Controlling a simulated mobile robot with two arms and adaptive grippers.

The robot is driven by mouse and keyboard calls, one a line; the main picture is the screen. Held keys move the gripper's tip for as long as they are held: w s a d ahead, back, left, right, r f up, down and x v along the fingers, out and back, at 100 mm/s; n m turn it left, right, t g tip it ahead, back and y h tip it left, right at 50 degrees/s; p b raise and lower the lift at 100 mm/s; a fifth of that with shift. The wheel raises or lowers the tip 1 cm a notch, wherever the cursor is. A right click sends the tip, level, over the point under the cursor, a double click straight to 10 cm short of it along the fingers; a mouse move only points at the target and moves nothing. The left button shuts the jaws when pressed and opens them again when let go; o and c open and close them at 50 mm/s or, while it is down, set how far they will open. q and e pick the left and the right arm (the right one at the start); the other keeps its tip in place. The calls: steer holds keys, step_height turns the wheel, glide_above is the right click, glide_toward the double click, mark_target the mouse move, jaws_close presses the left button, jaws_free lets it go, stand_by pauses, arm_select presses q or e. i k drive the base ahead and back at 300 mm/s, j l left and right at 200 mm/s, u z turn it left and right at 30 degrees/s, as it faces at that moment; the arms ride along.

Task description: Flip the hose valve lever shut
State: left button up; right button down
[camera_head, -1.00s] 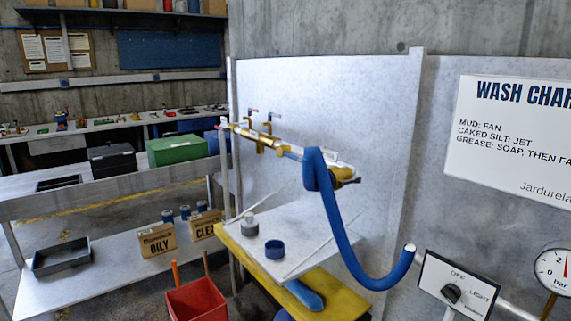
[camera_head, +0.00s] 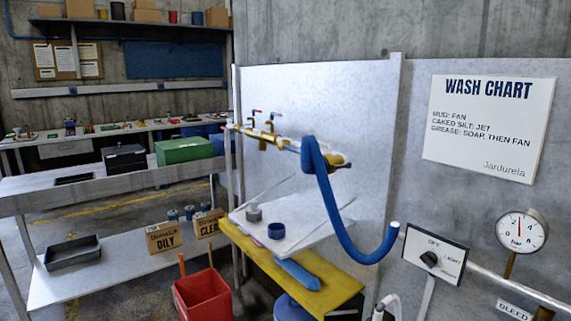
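A blue hose (camera_head: 335,215) hangs in a loop from a brass wash lance (camera_head: 290,143) that lies level in front of the grey splash panel. The hose's lower end turns up to a pale tip beside the switch box. Two brass taps stand on the panel behind the lance, one with a red lever (camera_head: 257,112) and one with a small dark, bluish lever (camera_head: 274,115). I cannot tell which lever is the hose valve's, or whether it is open or shut. A dark handle shows at the lance's right end, partly behind the hose. Neither gripper is in view.

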mark_target(291, 149)
steer(key=i+j+u, duration=0.1)
steer(key=i+j, duration=0.4)
steer(key=j, duration=0.3)
steer(key=i+j+u, duration=0.15)
steer(key=i+j, duration=0.4)
steer(key=j, duration=0.25)
steer(key=i+j+u, duration=0.1)
steer(key=i+j, duration=0.5)
steer(key=j, duration=0.1)
